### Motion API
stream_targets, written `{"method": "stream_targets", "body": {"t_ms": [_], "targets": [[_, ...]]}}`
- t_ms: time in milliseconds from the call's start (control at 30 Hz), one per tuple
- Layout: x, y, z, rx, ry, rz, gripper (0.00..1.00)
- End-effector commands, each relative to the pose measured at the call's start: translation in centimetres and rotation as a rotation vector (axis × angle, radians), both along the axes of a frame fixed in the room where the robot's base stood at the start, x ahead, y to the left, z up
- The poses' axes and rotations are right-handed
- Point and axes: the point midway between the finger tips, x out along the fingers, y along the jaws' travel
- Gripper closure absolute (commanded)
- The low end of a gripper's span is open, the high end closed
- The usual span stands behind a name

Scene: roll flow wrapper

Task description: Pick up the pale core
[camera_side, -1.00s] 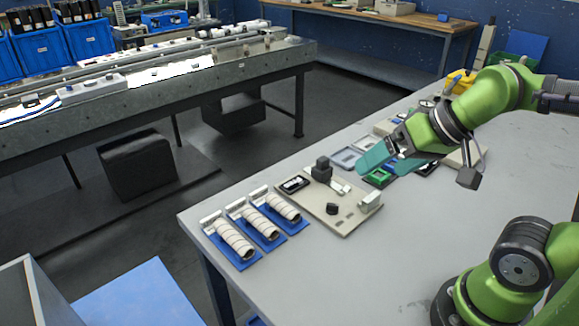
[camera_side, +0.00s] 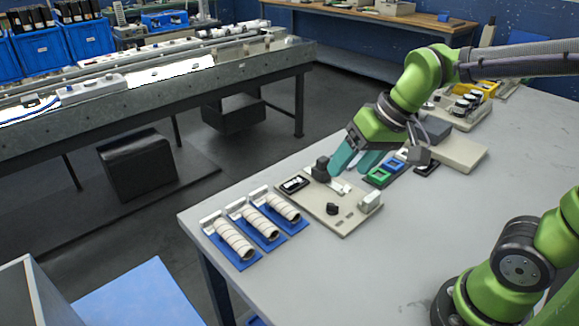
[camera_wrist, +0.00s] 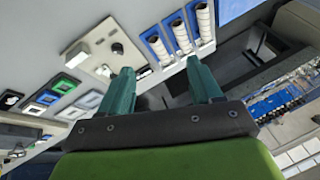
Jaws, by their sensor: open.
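I cannot tell for sure which piece is the pale core. Three pale ridged rolls lie on blue plates at the near left end of the table: a front one (camera_side: 235,239), a middle one (camera_side: 260,224) and a back one (camera_side: 284,208). In the wrist view they show near the top as a left roll (camera_wrist: 157,45), a middle roll (camera_wrist: 181,35) and a right roll (camera_wrist: 204,20). My gripper (camera_side: 347,171) is open and empty, above the back edge of the beige panel, apart from the rolls. Its teal fingers (camera_wrist: 160,65) are spread wide.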

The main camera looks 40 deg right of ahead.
Motion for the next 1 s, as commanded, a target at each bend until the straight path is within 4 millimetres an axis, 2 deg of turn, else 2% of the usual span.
{"method": "stream_targets", "body": {"t_ms": [33,167,300,500,633,767,867,1000], "targets": [[1.9,0.8,-0.4,-0.004,0.045,0.025,0.36],[6.3,2.8,-1.3,-0.006,0.134,0.090,0.36],[10.9,5.4,-3.2,0.003,0.226,0.167,0.36],[16.5,8.8,-6.2,0.032,0.322,0.266,0.36],[18.6,10.1,-6.2,0.052,0.337,0.308,0.36],[19.1,10.5,-4.7,0.060,0.324,0.333,0.36],[18.8,10.8,-5.9,0.062,0.337,0.344,0.36],[18.7,11.7,-8.6,0.061,0.338,0.344,0.36]]}}
